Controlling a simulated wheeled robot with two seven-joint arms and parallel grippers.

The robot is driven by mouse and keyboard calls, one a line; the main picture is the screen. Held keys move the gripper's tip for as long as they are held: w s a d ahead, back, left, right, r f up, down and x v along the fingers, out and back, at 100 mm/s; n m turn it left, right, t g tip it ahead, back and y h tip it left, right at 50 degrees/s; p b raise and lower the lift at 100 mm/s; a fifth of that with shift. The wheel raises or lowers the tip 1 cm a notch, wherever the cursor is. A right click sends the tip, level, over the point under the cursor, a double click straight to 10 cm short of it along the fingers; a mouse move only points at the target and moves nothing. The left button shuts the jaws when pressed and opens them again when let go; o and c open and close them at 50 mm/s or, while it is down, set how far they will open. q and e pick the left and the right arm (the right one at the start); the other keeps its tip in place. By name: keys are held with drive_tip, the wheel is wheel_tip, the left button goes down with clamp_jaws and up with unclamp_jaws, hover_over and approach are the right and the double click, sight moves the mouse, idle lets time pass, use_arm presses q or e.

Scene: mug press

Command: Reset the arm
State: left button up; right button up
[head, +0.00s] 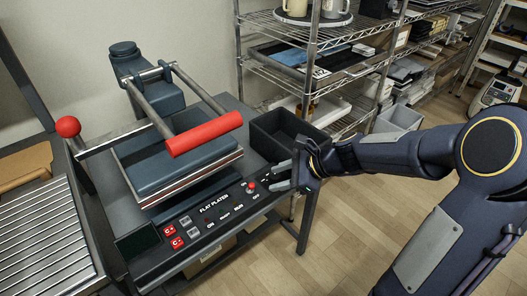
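My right arm comes in from the right. Its gripper (281,176) is over the right end of the press's front control panel (205,222), near a small red-topped knob (250,186). The two fingers look spread apart with nothing visible between them; I cannot tell whether they touch the panel. The press (183,160) stands on a dark table, with a dark blue upper plate and a red-gripped handle bar (204,133) across its front. My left gripper is not in view.
A black open bin (284,138) sits behind the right gripper on the table. A red ball-ended lever (68,127) and a ribbed metal surface (45,235) are at left. Wire shelves (310,55) with mugs and boxes stand behind.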

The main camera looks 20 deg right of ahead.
drive_tip(key=s+r+n+h, duration=0.2)
drive_tip(key=s+n, duration=0.8)
drive_tip(key=s, duration=0.1)
drive_tip(key=s+r+n+h, duration=0.2)
drive_tip(key=s+n, duration=0.9)
drive_tip(key=s, duration=0.1)
wheel_tip(320, 180, up, 14)
drive_tip(key=a+p, duration=0.1)
drive_tip(key=p, duration=1.3)
drive_tip(key=shift+w+g, duration=0.3)
drive_tip(key=shift+w, duration=0.1)
